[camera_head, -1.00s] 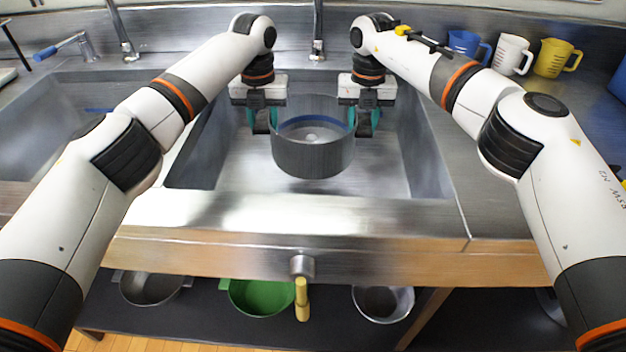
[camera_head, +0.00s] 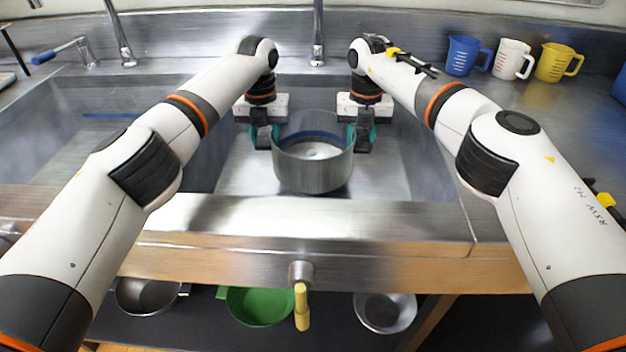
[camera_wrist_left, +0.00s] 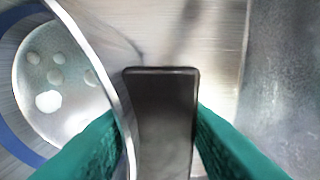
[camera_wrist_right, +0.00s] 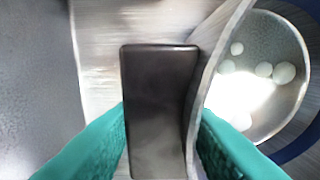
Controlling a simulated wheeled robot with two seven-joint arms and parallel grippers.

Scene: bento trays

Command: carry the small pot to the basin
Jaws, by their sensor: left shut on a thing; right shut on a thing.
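The small pot (camera_head: 313,168) is a grey metal pot with a blue band inside, held upright over or in the right-hand basin (camera_head: 225,180) in the head view. My left gripper (camera_head: 268,137) is shut on its left handle, and the dark handle (camera_wrist_left: 162,120) lies between the green fingers in the left wrist view. My right gripper (camera_head: 358,137) is shut on its right handle; that dark handle (camera_wrist_right: 158,110) shows in the right wrist view. Several pale round spots show inside the pot. Whether its base touches the basin floor cannot be told.
Blue (camera_head: 466,55), white (camera_head: 511,59) and yellow (camera_head: 557,62) jugs stand on the right counter. Faucets rise behind the basins. A shelf below holds a green pan (camera_head: 258,307) and metal bowls. A yellow-handled knob (camera_head: 302,305) hangs at the front.

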